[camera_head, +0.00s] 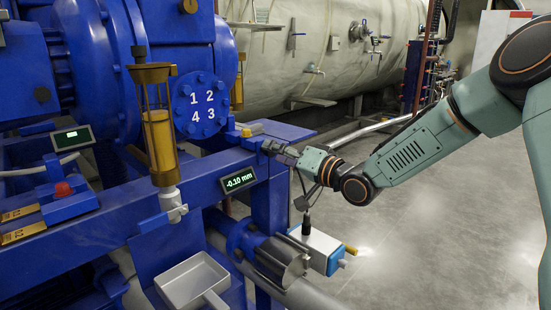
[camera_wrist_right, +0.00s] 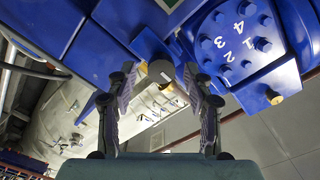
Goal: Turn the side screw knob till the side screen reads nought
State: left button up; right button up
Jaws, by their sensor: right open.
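The side screen (camera_head: 238,180) on the blue frame's front reads -0.10 mm in the head view. My right gripper (camera_head: 272,149) is at the right end of the blue beam, beyond the screen. In the right wrist view the right gripper (camera_wrist_right: 161,78) is open, with its two fingers apart on either side of a round grey knob end (camera_wrist_right: 160,70), which looks like the side screw knob. I cannot tell whether the fingers touch it. In the head view the knob is hard to make out by the gripper. My left gripper is not in view.
A blue flange numbered 1 to 4 (camera_head: 202,104) stands behind the beam. An amber oil cup (camera_head: 160,140) rises left of the screen. Another small screen (camera_head: 72,137) and a red button (camera_head: 64,189) are at left. A grey pan (camera_head: 192,282) lies below.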

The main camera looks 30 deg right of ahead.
jog(key=shift+w+a, duration=0.3)
jog(key=shift+w, duration=0.25)
jog(key=shift+d, duration=0.1)
jog(key=shift+c, duration=0.7)
jog(key=c, duration=0.3)
grip_shut()
